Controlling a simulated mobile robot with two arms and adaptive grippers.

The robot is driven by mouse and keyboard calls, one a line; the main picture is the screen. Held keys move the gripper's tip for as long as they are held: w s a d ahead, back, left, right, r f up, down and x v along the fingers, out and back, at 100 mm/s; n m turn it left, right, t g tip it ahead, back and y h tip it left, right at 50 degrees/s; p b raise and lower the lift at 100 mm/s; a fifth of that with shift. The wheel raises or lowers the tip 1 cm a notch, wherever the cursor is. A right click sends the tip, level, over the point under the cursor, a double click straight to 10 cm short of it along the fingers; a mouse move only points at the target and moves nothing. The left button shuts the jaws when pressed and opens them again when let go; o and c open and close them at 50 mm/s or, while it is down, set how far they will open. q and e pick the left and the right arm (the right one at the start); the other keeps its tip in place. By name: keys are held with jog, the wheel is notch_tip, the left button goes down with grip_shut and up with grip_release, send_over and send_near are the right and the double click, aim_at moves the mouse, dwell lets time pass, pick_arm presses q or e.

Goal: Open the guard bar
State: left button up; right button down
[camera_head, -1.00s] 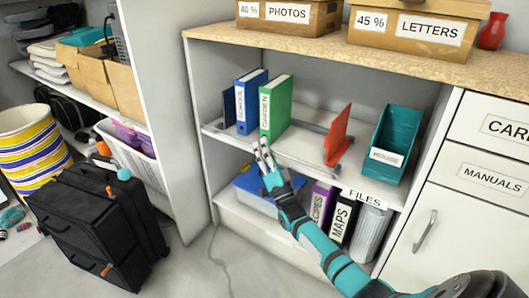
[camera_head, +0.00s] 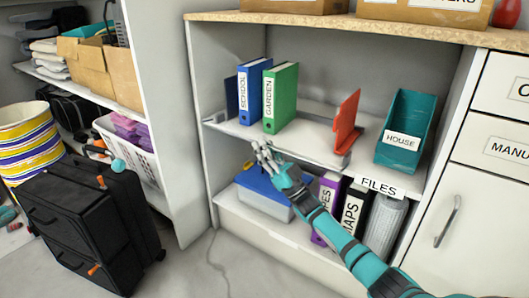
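The guard bar (camera_head: 316,156) is a thin grey rail along the front of the middle shelf (camera_head: 300,133), below the binders. My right gripper (camera_head: 264,149) is just in front of and slightly below this shelf's front edge, left of the middle. Its fingers point up and to the left and look spread, with nothing seen between them. The gripper covers part of the shelf edge, so I cannot tell whether it touches the bar. My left gripper is not in view.
On the shelf stand a blue binder (camera_head: 252,92), a green binder (camera_head: 281,98), a red bookend (camera_head: 346,122) and a teal holder (camera_head: 405,125). Below are a blue-lidded box (camera_head: 262,200) and more binders. A black suitcase (camera_head: 90,220) stands on the floor at left.

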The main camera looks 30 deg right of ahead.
jog(key=shift+d+f+n+g+y+b, duration=0.25)
jog(key=shift+n+g+y+b, duration=0.1)
jog(key=shift+n+y, duration=0.35)
jog(key=c, duration=1.4)
grip_release()
jog(key=shift+a, duration=0.1)
jog(key=shift+c, duration=0.2)
jog(key=v, duration=1.2)
